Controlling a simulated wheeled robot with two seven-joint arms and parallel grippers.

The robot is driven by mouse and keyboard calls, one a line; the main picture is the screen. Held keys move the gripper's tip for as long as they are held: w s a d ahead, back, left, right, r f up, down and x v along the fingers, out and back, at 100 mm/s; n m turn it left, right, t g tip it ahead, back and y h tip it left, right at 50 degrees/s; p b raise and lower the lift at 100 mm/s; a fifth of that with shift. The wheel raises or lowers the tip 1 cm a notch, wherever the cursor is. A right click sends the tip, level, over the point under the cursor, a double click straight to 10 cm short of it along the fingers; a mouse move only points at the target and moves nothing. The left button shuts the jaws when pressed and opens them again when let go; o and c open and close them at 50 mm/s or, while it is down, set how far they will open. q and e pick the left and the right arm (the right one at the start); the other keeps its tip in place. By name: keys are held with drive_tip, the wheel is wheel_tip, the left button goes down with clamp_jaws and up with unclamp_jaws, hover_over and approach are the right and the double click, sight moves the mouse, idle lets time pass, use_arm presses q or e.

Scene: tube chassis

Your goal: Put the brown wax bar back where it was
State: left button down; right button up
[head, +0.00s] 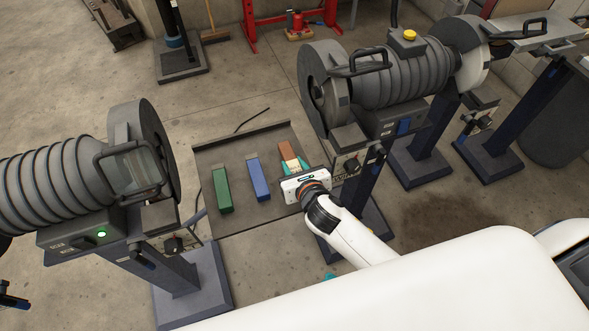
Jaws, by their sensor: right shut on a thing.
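The brown wax bar (286,148) is in the fingers of my right gripper (294,164), at the right side of a dark tray-like stand top (235,219). My right gripper is shut on its near part, and its far end sticks out beyond the teal fingers. I cannot tell whether the bar touches the surface. A green bar (221,190) and a blue bar (258,178) lie on the same surface to its left. A small teal piece (330,277) at the edge of my white body looks like a fingertip of my left gripper; the rest is hidden.
A grey ribbed machine (378,77) with a dark wheel stands close to the right of the bars. A similar machine (75,177) with a lit green button stands at the left. Bare surface lies between the bars and in front of them. A raised lip edges the far side.

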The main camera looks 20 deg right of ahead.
drive_tip(key=shift+a+f, duration=0.1)
drive_tip(key=shift+f, duration=0.6)
drive_tip(key=o, duration=1)
drive_tip(key=shift+f, duration=0.15)
drive_tip(key=v, duration=1.2)
